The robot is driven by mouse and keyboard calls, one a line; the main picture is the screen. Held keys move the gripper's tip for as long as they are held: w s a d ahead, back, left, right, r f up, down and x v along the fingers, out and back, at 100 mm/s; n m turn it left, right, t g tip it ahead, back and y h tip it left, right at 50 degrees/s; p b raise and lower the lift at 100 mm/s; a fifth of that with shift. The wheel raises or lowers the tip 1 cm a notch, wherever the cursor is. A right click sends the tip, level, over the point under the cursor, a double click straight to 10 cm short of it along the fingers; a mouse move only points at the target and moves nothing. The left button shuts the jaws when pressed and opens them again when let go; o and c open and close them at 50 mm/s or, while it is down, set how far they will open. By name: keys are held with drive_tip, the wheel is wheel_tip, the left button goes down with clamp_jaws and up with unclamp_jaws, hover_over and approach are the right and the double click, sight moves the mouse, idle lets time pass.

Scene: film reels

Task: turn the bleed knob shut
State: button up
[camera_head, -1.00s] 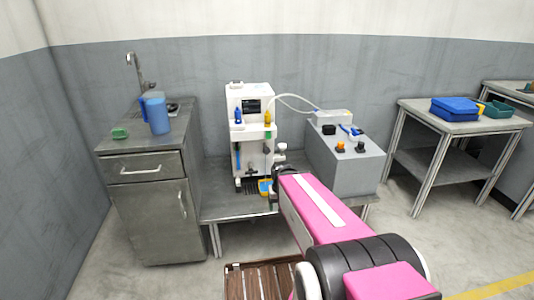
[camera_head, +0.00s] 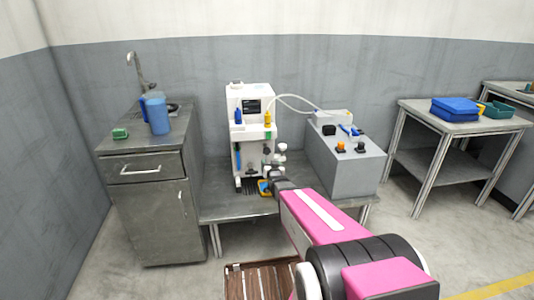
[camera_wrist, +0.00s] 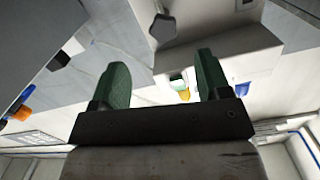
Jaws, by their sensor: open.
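The white machine (camera_head: 252,105) stands on the low metal table, with a blue bottle (camera_head: 238,116) and a yellow bottle (camera_head: 267,118) on its front. Small grey-white knob-like parts (camera_head: 282,147) stick out at its lower right; I cannot tell for certain which is the bleed knob. A dark faceted knob (camera_wrist: 163,27) shows in the wrist view, beyond and between my fingertips, apart from them. My gripper (camera_head: 268,172) is close to the machine's lower right front. In the wrist view its two green fingers (camera_wrist: 160,75) are spread, with nothing between them.
A grey box (camera_head: 345,172) with an orange knob (camera_head: 340,146) and black knobs stands close on the right. A hose (camera_head: 295,98) arches from machine to box. A steel cabinet (camera_head: 150,200) stands left.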

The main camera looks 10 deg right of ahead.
sight(267, 152)
drive_tip(key=shift+t, duration=0.4)
drive_tip(key=w, duration=1.1)
drive_tip(key=shift+w+r, duration=0.1)
drive_tip(key=shift+r, duration=0.2)
drive_tip(key=c, duration=0.9)
